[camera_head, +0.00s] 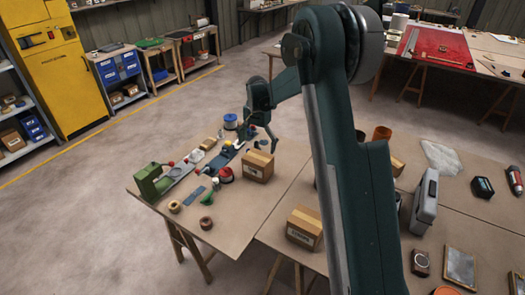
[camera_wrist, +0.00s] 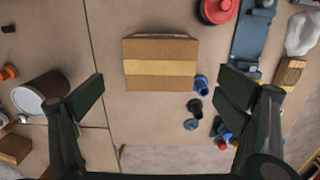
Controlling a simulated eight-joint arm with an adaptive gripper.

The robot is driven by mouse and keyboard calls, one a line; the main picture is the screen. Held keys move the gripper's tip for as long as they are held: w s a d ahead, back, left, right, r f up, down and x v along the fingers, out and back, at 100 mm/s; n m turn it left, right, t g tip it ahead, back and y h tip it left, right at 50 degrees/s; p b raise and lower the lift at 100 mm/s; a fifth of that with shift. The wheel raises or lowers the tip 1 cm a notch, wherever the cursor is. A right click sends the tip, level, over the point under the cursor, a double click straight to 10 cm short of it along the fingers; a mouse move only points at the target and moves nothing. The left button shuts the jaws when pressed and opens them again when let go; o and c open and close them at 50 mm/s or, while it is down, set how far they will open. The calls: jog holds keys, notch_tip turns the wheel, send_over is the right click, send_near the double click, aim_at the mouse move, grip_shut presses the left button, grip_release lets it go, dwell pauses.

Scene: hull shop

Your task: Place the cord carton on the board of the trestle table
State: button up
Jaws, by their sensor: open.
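A brown carton (camera_head: 258,165) with a pale tape band sits on the board (camera_head: 235,215) of the near trestle table. A second carton (camera_head: 304,228) stands nearer the front edge. Their labels are too small to read, so I cannot tell which is the cord carton. My gripper (camera_head: 262,143) is over the table by the first carton. In the wrist view a taped carton (camera_wrist: 160,62) lies ahead between the spread fingers of my gripper (camera_wrist: 162,88), apart from them. The fingers are open and empty.
A green machine (camera_head: 152,182), red-and-white items and tape rolls (camera_head: 206,223) crowd the table's left. A grey case (camera_head: 424,205) stands at right. Another trestle table with a red cloth (camera_head: 437,45) stands at the back. My arm hides part of the table.

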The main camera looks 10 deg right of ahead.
jog(key=shift+s+r, duration=0.1)
jog(key=shift+r, duration=0.05)
jog(key=s+r+n+t, duration=0.3)
jog(key=s+r+n, duration=0.1)
jog(key=s+r, duration=1.85)
jog(key=s+f+n+t, duration=0.2)
jog(key=s+n+t, duration=0.2)
jog(key=s, duration=2.5)
jog(key=shift+d+n, duration=0.35)
jog(key=shift+n, duration=0.15)
